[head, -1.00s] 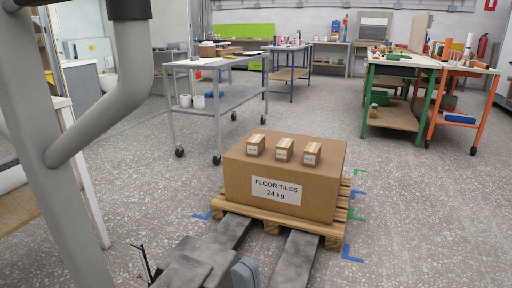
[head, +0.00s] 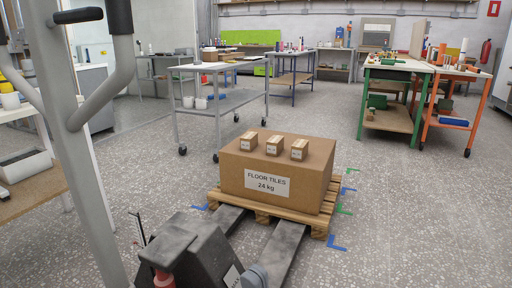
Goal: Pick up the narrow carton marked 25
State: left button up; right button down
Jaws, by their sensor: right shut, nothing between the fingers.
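Three small brown cartons stand in a row on the big floor tiles box (head: 305,190): a left one (head: 249,141), a middle one (head: 275,145) and a right one (head: 299,149). Each has a white label on its front, too small to read, so I cannot tell which is marked 25. They look much alike in width. My right gripper (head: 254,276) shows only as a small grey rounded part at the bottom edge, shut and empty, well short of the cartons. My left gripper is not in view.
The box sits on a wooden pallet (head: 291,219) with pallet jack forks (head: 272,255) under it. The jack's body (head: 190,250) and tall grey handle (head: 70,110) block the near left. A grey trolley (head: 215,110) stands behind. Floor to the right is clear.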

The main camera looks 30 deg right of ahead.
aim_at(249, 141)
jog(key=k+z, duration=0.1)
jog(key=z, duration=1.15)
jog(key=i+z, duration=0.1)
jog(key=i+l, duration=0.2)
jog(key=i, duration=0.25)
jog(key=i+l, duration=0.2)
jog(key=i, duration=0.25)
jog(key=i+l, duration=0.2)
jog(key=i, duration=0.25)
jog(key=i+l, duration=0.15)
jog(key=i, duration=0.35)
jog(key=i+l, duration=0.2)
jog(key=i, duration=0.25)
jog(key=i+l, duration=0.2)
jog(key=i, duration=0.25)
jog(key=i+l, duration=0.2)
jog(key=i, duration=0.25)
